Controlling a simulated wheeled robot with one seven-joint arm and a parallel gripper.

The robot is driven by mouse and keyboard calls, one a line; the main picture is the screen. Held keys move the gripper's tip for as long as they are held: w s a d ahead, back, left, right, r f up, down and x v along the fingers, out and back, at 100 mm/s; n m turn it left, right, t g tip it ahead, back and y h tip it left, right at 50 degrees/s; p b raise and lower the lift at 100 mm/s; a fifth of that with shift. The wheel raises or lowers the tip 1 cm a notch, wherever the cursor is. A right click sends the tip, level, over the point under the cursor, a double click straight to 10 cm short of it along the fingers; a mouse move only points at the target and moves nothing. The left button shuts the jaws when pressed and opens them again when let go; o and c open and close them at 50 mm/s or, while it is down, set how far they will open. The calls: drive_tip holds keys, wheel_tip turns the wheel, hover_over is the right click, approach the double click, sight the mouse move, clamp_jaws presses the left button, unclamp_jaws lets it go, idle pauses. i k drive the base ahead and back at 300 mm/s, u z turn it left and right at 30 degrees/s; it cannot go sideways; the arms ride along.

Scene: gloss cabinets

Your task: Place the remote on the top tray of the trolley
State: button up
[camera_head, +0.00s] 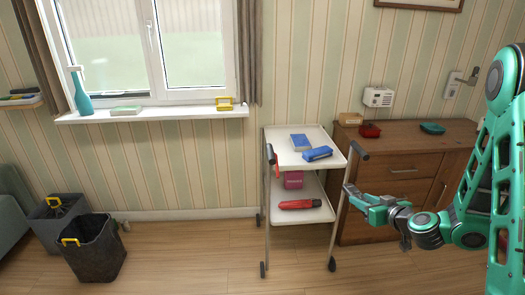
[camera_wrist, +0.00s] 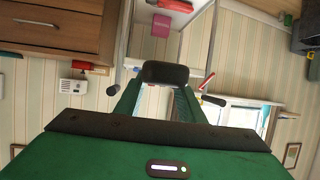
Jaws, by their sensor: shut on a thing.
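My gripper (camera_head: 368,203) is shut on a dark, rounded object, which I take to be the remote (camera_wrist: 165,73). It shows between the fingers in the wrist view; in the head view only a small dark end shows at the fingertips. The gripper is just right of the white trolley, lower than its top tray (camera_head: 281,147). The top tray holds a blue book (camera_head: 300,142) and a blue box-like item (camera_head: 317,154). The lower tray (camera_head: 285,215) holds a pink box (camera_head: 293,180) and a red flashlight-like item (camera_head: 300,204).
A wooden cabinet (camera_head: 400,165) stands right behind my gripper. Two bins (camera_head: 94,247) stand at the left.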

sight(283, 158)
drive_tip(key=u, duration=0.35)
drive_tip(key=i, duration=1)
drive_tip(key=z, duration=0.1)
